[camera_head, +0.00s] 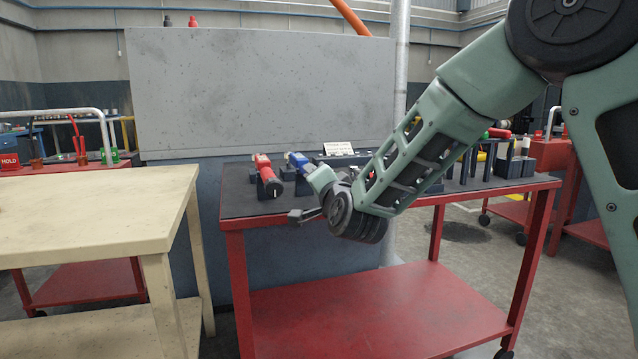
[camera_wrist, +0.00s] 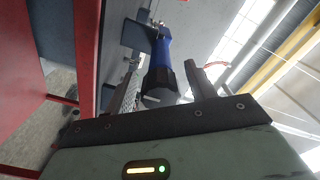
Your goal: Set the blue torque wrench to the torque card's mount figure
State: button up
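The blue torque wrench (camera_head: 297,160) lies on a dark rest on the red cart, partly covered by my gripper (camera_head: 311,169). In the wrist view, the blue wrench (camera_wrist: 158,52) points its dark end toward me, between the two spread fingers of my gripper (camera_wrist: 166,65). The gripper looks open, with a gap on the left finger's side; contact on the right side is unclear. A small white card (camera_head: 338,148) stands behind the wrench, its print too small to read. The wrench's scale is not legible.
A red-handled tool (camera_head: 266,172) lies on its own rest just left of the blue wrench. The dark cart top (camera_head: 240,200) is bare at its left front. A cream table (camera_head: 90,205) stands left. A grey panel (camera_head: 255,90) rises behind, and dark blocks (camera_head: 515,165) stand right.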

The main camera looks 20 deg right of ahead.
jog(key=s+b, duration=0.5)
jog(key=s, duration=1.2)
jog(key=shift+s, duration=0.2)
